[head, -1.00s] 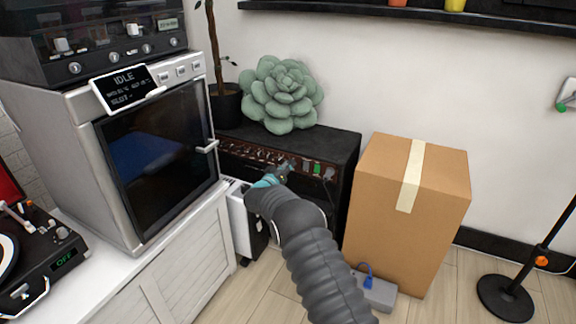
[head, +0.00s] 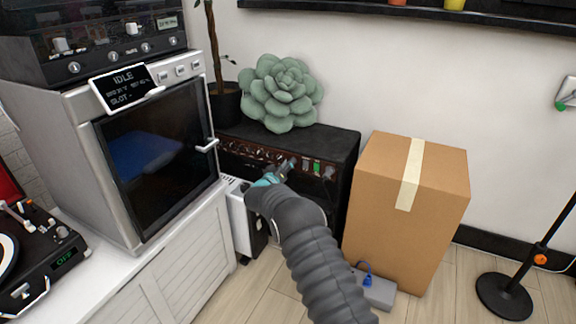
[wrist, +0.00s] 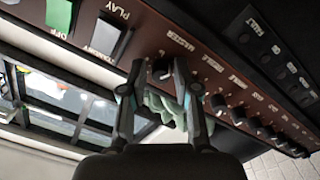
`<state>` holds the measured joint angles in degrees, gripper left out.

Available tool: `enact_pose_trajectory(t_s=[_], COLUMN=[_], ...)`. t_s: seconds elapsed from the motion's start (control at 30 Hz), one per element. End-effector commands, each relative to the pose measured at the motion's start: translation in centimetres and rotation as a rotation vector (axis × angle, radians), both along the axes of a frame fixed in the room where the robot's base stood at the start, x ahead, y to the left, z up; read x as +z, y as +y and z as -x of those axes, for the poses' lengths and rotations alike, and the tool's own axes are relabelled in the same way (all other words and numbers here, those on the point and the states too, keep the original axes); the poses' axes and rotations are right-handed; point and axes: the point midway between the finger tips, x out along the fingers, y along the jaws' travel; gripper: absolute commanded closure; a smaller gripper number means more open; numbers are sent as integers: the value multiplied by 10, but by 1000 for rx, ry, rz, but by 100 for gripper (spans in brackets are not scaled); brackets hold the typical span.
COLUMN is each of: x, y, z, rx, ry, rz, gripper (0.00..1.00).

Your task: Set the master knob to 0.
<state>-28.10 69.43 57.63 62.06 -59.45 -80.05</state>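The black amplifier (head: 335,150) stands by the wall with a reddish-brown control panel along its upper front. In the wrist view a dark knob (wrist: 162,69) sits beside the lettering MASTER on that panel. My gripper (wrist: 159,66) is at the panel with its two fingers apart, one on each side of this knob. I cannot tell whether either fingertip touches it. The knob's pointer setting is too small to read. In the head view my gripper (head: 284,168) reaches the right part of the panel and hides some of it.
A pale switch (wrist: 106,38) and a green switch (wrist: 60,14) lie left of the knob, and a row of knobs (wrist: 219,103) runs right. A cardboard box (head: 430,190) stands right of the amplifier, and a white cabinet (head: 170,265) left. A succulent (head: 281,94) sits on top.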

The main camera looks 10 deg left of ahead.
Motion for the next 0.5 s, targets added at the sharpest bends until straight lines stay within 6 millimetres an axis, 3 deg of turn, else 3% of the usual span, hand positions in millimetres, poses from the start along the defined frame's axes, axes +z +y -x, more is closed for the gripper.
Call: enact_pose_trajectory(t_s=[0.27,0.5], x=[0,0], y=[3,14], z=[4,31], rx=[2,4], ry=[0,2], rz=[0,0], gripper=[70,70])
